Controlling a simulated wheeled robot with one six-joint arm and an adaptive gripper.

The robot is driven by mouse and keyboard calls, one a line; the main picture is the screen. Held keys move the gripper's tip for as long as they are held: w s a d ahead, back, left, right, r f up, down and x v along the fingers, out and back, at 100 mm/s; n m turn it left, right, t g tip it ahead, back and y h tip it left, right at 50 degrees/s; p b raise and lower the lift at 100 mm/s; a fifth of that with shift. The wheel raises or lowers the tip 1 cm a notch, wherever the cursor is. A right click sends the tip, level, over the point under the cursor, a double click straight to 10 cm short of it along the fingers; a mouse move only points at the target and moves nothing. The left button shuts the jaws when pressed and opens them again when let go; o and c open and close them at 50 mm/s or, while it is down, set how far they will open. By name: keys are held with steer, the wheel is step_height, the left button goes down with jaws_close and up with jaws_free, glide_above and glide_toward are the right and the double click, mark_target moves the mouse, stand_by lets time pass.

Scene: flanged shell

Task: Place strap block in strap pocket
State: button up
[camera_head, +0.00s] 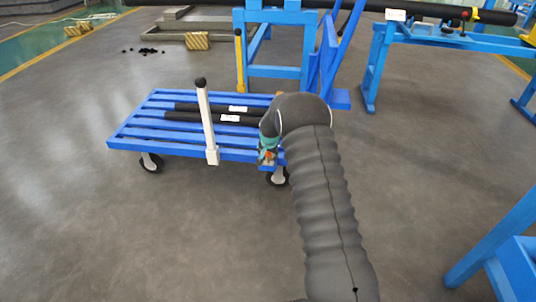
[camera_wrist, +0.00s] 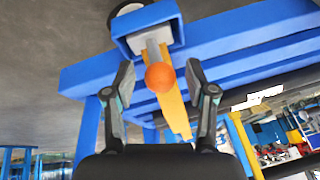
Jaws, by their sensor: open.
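My gripper (camera_wrist: 160,80) is open in the wrist view, with one dark finger on each side. An orange ball (camera_wrist: 159,77) on a grey rod shows between the fingers, and neither finger clearly touches it. A yellow tapered piece (camera_wrist: 175,108) shows just beyond the ball. The rod leads to a blue open-ended box (camera_wrist: 148,27) with a pale inside, at the top. I cannot tell which of these is the strap block or the strap pocket. In the head view my gripper (camera_head: 267,158) is small, at the right front corner of the blue cart (camera_head: 180,148).
A white post (camera_head: 207,120) with a black knob stands at the cart's front edge. Dark bars (camera_head: 215,114) lie on the cart. A yellow post (camera_head: 240,62) and a blue frame (camera_head: 275,72) stand behind. Grey floor is clear to the left and in front.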

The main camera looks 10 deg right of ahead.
steer(key=s+r+n, duration=0.1)
steer(key=s+r, duration=1.1)
steer(key=r, duration=0.4)
steer(key=s+r+n, duration=0.2)
steer(key=s+r, duration=1)
steer(key=r, duration=0.3)
steer(key=s+r+n, duration=0.3)
steer(key=s, duration=2.5)
steer(key=shift+s+t, duration=0.3)
steer(key=shift+s, duration=0.05)
